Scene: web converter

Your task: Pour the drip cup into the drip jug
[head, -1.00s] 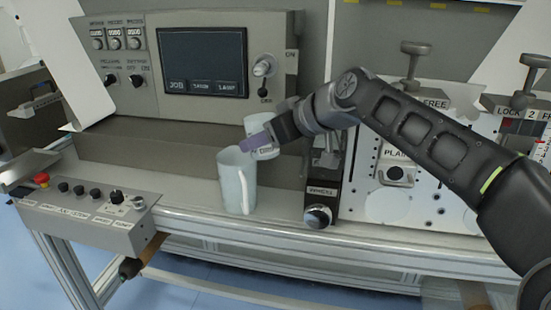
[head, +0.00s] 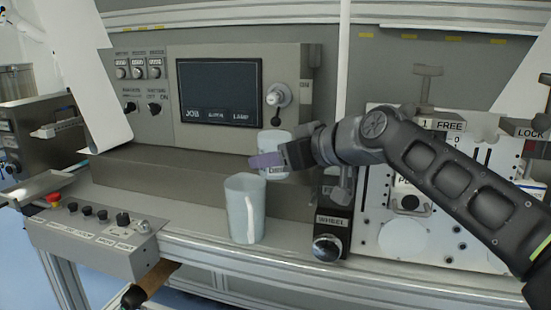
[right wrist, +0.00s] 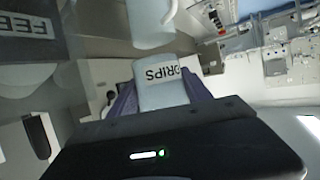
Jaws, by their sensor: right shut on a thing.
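The drip jug (head: 238,212) is a pale, tall jug with a handle. It stands upright near the front edge of the machine's ledge. My right gripper (head: 266,162) is shut on the drip cup (head: 276,143), a white cup that sits just above and behind the jug's right rim in the head view. In the right wrist view the cup (right wrist: 160,92) shows its DRIPS label between my purple fingers, and the jug (right wrist: 150,22) is just beyond it. The cup looks about upright. I cannot see its contents. My left gripper is not in view.
A control panel with a screen (head: 219,91) stands behind the ledge. A black WHEEL unit (head: 333,222) with a knob is right of the jug. A button box (head: 95,222) is at the left front. The ledge left of the jug is clear.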

